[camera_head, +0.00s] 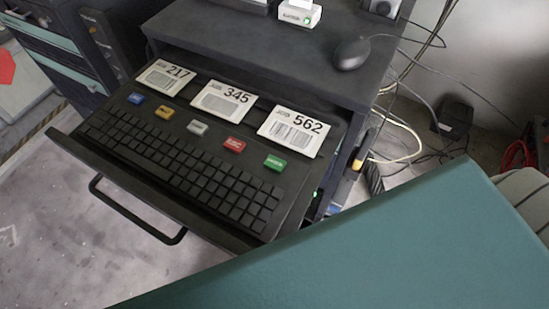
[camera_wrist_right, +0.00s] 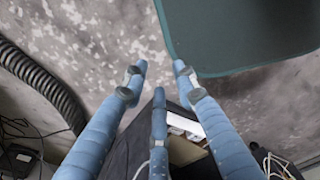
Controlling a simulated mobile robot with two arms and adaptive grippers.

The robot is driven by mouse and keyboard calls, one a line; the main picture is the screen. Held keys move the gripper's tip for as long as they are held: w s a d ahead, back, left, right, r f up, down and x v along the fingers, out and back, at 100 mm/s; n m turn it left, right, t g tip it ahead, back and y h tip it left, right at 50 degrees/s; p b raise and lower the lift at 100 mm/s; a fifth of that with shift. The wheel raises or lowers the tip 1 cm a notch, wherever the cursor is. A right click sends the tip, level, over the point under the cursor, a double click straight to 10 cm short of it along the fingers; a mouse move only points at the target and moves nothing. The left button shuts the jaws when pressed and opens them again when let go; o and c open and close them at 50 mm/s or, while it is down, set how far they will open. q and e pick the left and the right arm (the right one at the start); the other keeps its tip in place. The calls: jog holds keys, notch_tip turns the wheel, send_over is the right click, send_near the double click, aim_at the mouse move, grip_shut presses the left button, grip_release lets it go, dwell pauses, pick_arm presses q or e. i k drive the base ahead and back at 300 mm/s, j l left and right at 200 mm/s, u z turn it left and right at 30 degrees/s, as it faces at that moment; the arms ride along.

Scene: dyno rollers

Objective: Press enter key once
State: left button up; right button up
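A black keyboard (camera_head: 192,172) lies on a pulled-out dark tray (camera_head: 78,146) in the head view. Its keys are too small to read, so I cannot tell which one is enter. My right gripper (camera_wrist_right: 160,76) shows in the right wrist view as three blue fingers. Their tips are apart and nothing is between them. It is not in the head view, and the keyboard is not recognisable in the wrist view. My left gripper is in neither view.
Blue (camera_head: 136,98), yellow (camera_head: 164,112), white (camera_head: 198,127), red (camera_head: 235,144) and green (camera_head: 275,163) buttons line the keyboard's back. Cards 217 (camera_head: 165,76), 345 (camera_head: 223,101) and 562 (camera_head: 294,131) stand behind. A bar handle (camera_head: 140,222) fronts the tray. A mouse (camera_head: 351,54) sits above. Teal surface fills lower right.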

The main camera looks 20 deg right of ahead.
aim_at(277, 165)
jog(key=k+j+u, duration=0.2)
jog(key=k, duration=0.3)
jog(key=k+j+u, duration=0.15)
jog(key=k+j, duration=0.15)
jog(key=k, duration=0.2)
jog(key=k+j+u, duration=0.2)
jog(key=k+j, duration=0.15)
jog(key=k, duration=0.1)
